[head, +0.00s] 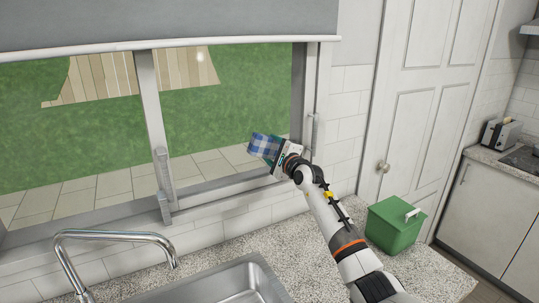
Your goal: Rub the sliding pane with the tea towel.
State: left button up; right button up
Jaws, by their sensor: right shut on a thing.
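The window in the head view has two glass panes side by side, split by an upright frame bar with handles. The right pane (215,115) looks onto grass and paving; I cannot tell from this frame which pane slides. My right gripper (272,158) is shut on the blue and white checked tea towel (265,145). The towel is in front of the lower right part of the right pane; whether it touches the glass is not clear. The gripper hides part of the towel. My left gripper is not in view.
A curved tap (115,236) and a steel sink (225,285) are below the window. A green lidded box (393,226) stands on the speckled counter at right. A blind (150,20) covers the window's top. A toaster (500,134) is far right.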

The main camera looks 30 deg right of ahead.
jog(key=d+b, duration=0.3)
jog(key=shift+s+d+f, duration=0.1)
jog(key=shift+d+f, duration=0.05)
jog(key=shift+d, duration=0.25)
